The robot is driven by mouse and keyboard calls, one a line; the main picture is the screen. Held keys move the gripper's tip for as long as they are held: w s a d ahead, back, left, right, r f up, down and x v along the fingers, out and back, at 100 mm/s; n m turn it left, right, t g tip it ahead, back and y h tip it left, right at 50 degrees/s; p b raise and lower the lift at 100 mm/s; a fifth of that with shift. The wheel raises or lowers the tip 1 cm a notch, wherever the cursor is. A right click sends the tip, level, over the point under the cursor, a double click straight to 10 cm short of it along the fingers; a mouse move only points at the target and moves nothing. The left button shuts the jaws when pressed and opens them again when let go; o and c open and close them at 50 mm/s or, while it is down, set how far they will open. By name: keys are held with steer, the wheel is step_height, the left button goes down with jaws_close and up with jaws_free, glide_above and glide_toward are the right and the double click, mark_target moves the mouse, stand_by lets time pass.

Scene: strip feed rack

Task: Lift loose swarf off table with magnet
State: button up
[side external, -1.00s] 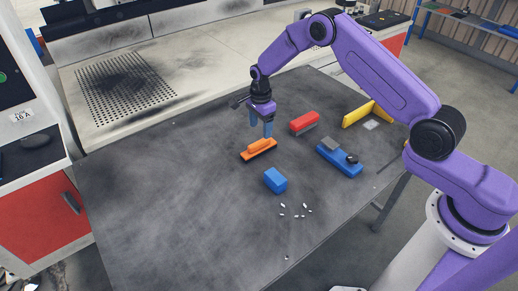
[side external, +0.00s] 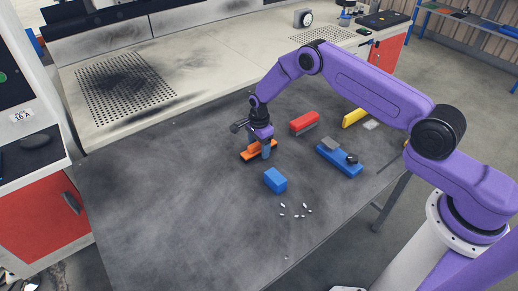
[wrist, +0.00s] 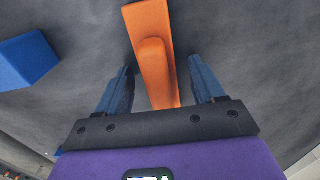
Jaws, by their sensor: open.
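Loose swarf (side external: 297,211), several small pale chips, lies on the dark table (side external: 170,200) in front of a blue block. An orange bar with a raised grip (side external: 248,153) lies on the table behind and left of the block; I cannot tell for sure whether it is the magnet. My gripper (side external: 265,154) points down at the orange bar, low over it. In the wrist view the open fingers (wrist: 162,82) stand on either side of the orange grip (wrist: 154,60), with gaps on both sides. The swarf is not in the wrist view.
The blue block (side external: 275,180) sits between the orange bar and the swarf. The table's left half is clear.

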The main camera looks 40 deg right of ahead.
jaws_close()
steer(key=shift+r, duration=0.15)
steer(key=shift+r, duration=0.5)
step_height(320, 180, up, 2)
steer(key=shift+r, duration=0.15)
steer(key=s+d+r, duration=0.1)
steer(key=s+r, duration=0.8)
steer(key=s, duration=0.5)
steer(key=shift+d+r, duration=0.25)
steer(key=shift+d, duration=0.05)
